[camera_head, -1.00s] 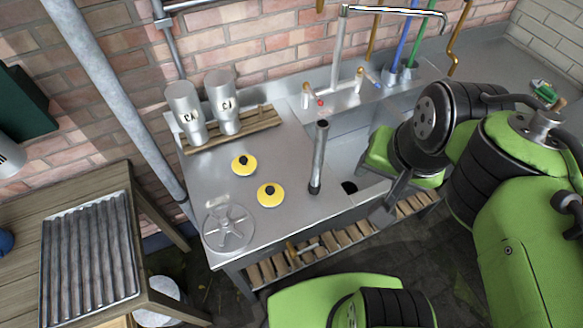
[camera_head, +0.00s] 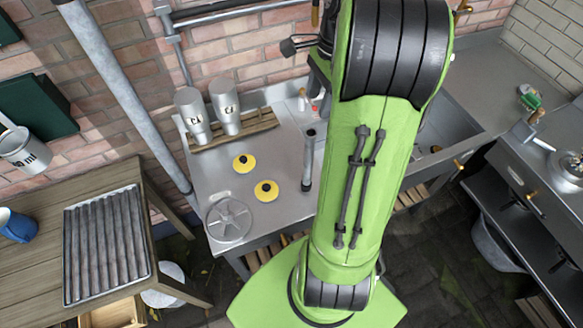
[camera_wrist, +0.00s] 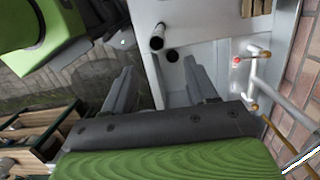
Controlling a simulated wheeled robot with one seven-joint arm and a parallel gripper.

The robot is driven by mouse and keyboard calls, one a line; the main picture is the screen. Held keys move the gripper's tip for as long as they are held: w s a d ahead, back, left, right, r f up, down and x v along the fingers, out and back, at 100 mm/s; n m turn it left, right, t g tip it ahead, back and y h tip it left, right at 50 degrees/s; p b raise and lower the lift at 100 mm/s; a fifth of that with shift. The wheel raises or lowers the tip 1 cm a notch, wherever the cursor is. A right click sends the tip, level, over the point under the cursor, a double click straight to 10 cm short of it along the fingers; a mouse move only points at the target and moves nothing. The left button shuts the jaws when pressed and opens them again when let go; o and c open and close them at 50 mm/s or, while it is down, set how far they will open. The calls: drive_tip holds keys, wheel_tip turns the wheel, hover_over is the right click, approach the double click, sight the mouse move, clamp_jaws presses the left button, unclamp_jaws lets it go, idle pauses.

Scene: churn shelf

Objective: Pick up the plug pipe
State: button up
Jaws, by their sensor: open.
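In the head view my arm hides the gripper and most of the basin.
Two yellow discs (camera_head: 266,190) and a round metal wheel (camera_head: 230,219) lie on the counter. Two grey-white bottles (camera_head: 225,107) stand on a wooden rack behind. The faucet with red and blue knobs (camera_wrist: 251,80) stands along the sink's back. A wooden table stands left.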

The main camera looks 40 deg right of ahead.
sight(309, 146)
drive_tip(key=f+b, duration=0.1)
drive_tip(key=f, duration=0.4)
drive_tip(key=a+f+b, duration=0.1)
drive_tip(key=f, duration=0.4)
drive_tip(key=a+f+b, duration=0.1)
drive_tip(key=f, duration=0.4)
drive_tip(key=shift+w+f, duration=0.1)
drive_tip(key=shift+f, duration=0.25)
drive_tip(key=shift+a, duration=0.1)
clamp_jaws()
drive_tip(key=shift+r, duration=0.1)
